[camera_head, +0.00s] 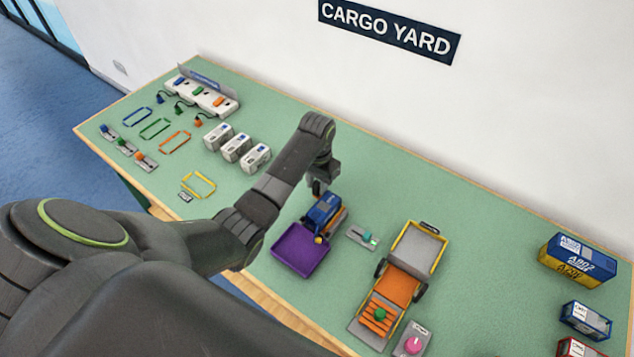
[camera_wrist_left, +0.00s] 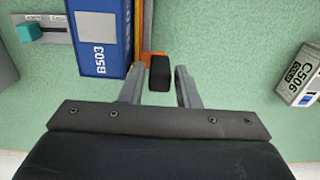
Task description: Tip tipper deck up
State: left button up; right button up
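The tipper's orange deck (camera_head: 338,222) carries a blue box and stands behind a purple tray (camera_head: 300,252) in the head view. In the left wrist view the blue box (camera_wrist_left: 100,45), marked B503, lies left of an orange strip of the deck (camera_wrist_left: 148,58). A black handle (camera_wrist_left: 160,73) sticks out from that strip. My left gripper (camera_head: 318,187) is at the deck's far end. Its fingers (camera_wrist_left: 158,88) are open, one on each side of the black handle, with a gap visible to the right. My right gripper is out of view.
A slider switch (camera_head: 362,237) sits right of the tipper, then a yellow-and-orange ramp unit (camera_head: 418,248). Grey boxes (camera_head: 236,147) stand to the left. Stacked containers (camera_head: 578,260) stand far right. The table behind the tipper is clear.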

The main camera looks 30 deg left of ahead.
pick_arm(q)
grip_shut()
